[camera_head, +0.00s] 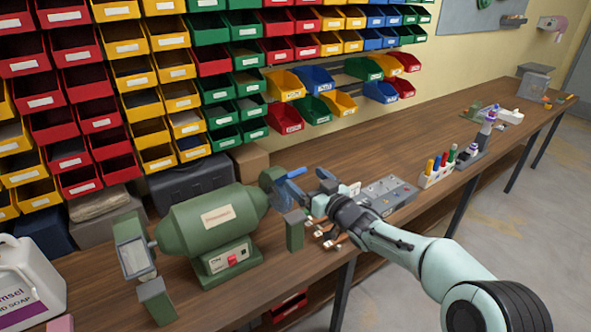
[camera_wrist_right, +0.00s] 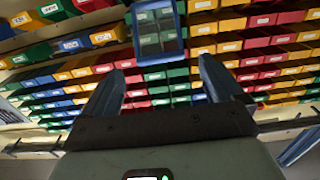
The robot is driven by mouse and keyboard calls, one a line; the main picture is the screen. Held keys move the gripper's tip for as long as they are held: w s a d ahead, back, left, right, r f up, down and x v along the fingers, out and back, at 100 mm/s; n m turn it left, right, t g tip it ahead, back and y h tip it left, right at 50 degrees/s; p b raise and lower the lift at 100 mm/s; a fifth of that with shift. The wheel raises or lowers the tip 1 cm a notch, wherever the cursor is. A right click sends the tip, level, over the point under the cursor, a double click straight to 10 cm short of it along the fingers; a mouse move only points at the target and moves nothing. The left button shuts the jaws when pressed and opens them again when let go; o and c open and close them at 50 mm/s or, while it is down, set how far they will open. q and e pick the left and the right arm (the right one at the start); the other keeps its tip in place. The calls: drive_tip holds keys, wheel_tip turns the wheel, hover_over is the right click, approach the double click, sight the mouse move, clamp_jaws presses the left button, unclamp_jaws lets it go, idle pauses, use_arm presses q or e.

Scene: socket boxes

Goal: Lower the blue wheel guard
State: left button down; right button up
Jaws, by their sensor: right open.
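The green bench grinder (camera_head: 212,228) stands on the wooden bench. Its blue wheel guard (camera_head: 296,172) shows at the right-hand end of the grinder, raised and tilted. In the wrist view the guard (camera_wrist_right: 157,28) is a blue frame with a see-through pane, ahead of and between my fingers. My right gripper (camera_head: 310,188) is close to the guard, on its right side. In the wrist view the right gripper (camera_wrist_right: 160,70) has its two fingers spread wide with nothing between the tips. Contact with the guard cannot be seen. My left gripper is out of view.
A grey panel (camera_head: 388,192) and a white holder with coloured markers (camera_head: 436,176) lie to the right on the bench (camera_head: 450,118). A white soap jug (camera_head: 28,275) stands at the left. Coloured bins (camera_head: 85,122) cover the wall behind.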

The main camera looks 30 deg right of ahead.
sight(298, 173)
drive_tip(key=w+p, duration=0.1)
drive_tip(key=w, duration=0.4)
drive_tip(key=shift+w+a, duration=0.15)
drive_tip(key=shift+a, duration=0.05)
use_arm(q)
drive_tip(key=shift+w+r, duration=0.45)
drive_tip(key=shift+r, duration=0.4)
